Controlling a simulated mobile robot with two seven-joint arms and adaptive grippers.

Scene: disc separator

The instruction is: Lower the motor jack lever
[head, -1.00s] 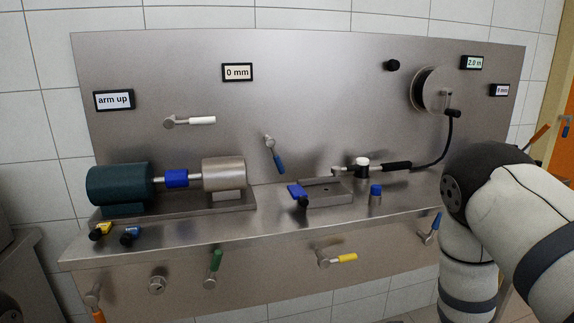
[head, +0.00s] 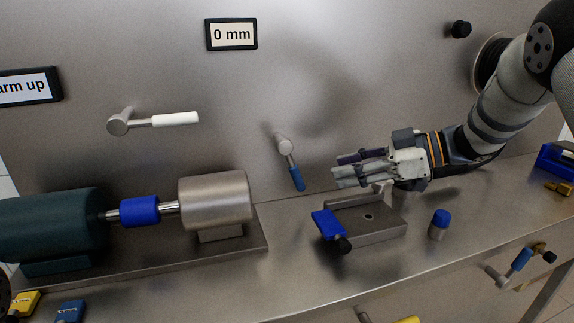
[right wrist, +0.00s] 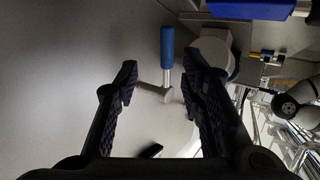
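A lever with a blue handle (head: 296,178) hangs down from its round pivot on the steel back panel, under the "0 mm" display (head: 231,34). A second lever with a white handle (head: 175,119) points right on the panel. No label tells which is the motor jack lever. My right gripper (head: 338,168) is open and empty, to the right of the blue lever, fingers pointing left. In the right wrist view, the blue handle (right wrist: 167,47) and its pivot appear between the open fingers (right wrist: 160,74), farther off and not touched. My left gripper is out of view.
A dark green motor (head: 50,220) and a steel cylinder (head: 214,202) joined by a blue coupling stand on a base at left. Below my right gripper sit a steel fixture (head: 372,236) with a blue clamp and a blue-capped cylinder (head: 439,224).

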